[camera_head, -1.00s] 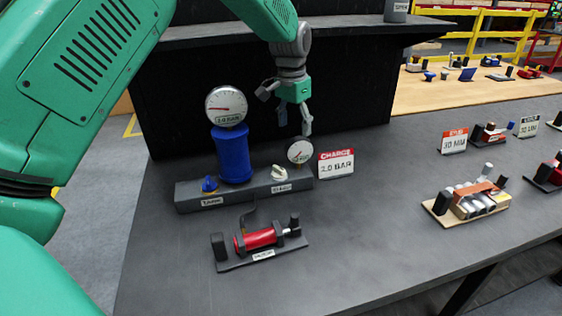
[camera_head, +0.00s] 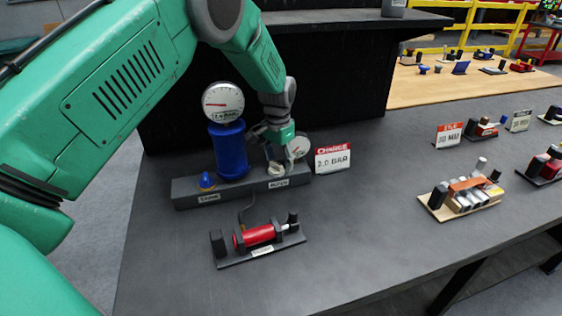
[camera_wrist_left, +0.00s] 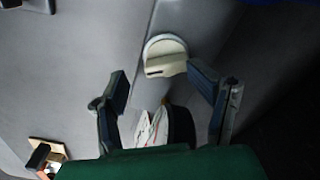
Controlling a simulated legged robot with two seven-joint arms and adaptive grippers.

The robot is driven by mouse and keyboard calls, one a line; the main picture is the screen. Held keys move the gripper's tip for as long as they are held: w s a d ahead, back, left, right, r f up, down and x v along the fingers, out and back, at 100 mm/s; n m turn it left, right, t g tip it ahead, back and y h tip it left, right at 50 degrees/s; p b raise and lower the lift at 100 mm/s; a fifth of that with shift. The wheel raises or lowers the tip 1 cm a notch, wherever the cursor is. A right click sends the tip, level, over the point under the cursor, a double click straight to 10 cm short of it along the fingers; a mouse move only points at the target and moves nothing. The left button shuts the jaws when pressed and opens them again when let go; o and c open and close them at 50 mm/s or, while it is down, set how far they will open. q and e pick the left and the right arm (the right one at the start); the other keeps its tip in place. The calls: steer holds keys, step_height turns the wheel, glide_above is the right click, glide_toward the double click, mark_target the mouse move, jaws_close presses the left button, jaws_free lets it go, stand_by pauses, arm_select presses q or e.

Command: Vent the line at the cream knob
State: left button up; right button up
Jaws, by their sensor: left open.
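The cream knob (camera_head: 277,169) sits on the right end of the dark grey manifold block (camera_head: 236,190), above a small label. In the left wrist view the round cream knob (camera_wrist_left: 166,56), with a raised bar across it, lies just beyond and between the fingertips. Part of the knob is hidden by the gripper in the head view. My right gripper is out of view.
A blue cylinder (camera_head: 230,150) with a large gauge (camera_head: 223,102) stands left of the gripper. A small gauge (camera_head: 299,146) is close behind it. A blue knob (camera_head: 207,181), a red cylinder fixture (camera_head: 258,235) and a charge sign (camera_head: 333,158) are nearby.

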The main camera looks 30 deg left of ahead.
arm_select(q)
steer(key=shift+s+a+f, duration=0.15)
steer(key=shift+a+f, duration=0.65)
steer(key=shift+a, duration=0.35)
steer(key=shift+d+r, duration=0.2)
steer(key=shift+d, duration=0.25)
steer(key=c, duration=0.9)
steer(key=shift+w+d+r, duration=0.2)
steer(key=shift+d, duration=0.25)
steer(key=shift+c, duration=1.3)
steer(key=shift+a+n, duration=0.3)
steer(key=shift+a, duration=0.1)
steer(key=shift+w+d+r+n+p, duration=0.15)
steer(key=shift+n+p, duration=0.1)
steer(key=shift+n, duration=0.35)
steer(key=shift+s+d+f+n+p, duration=0.15)
steer(key=shift+n+p, duration=0.1)
steer(key=shift+n, duration=0.35)
steer(key=n, duration=0.3)
steer(key=shift+a+r+p, duration=0.1)
steer(key=shift+a+p, duration=0.15)
steer(key=shift+p, duration=0.1)
steer(key=shift+w+d+n, duration=0.1)
steer(key=shift+n, duration=1.1)
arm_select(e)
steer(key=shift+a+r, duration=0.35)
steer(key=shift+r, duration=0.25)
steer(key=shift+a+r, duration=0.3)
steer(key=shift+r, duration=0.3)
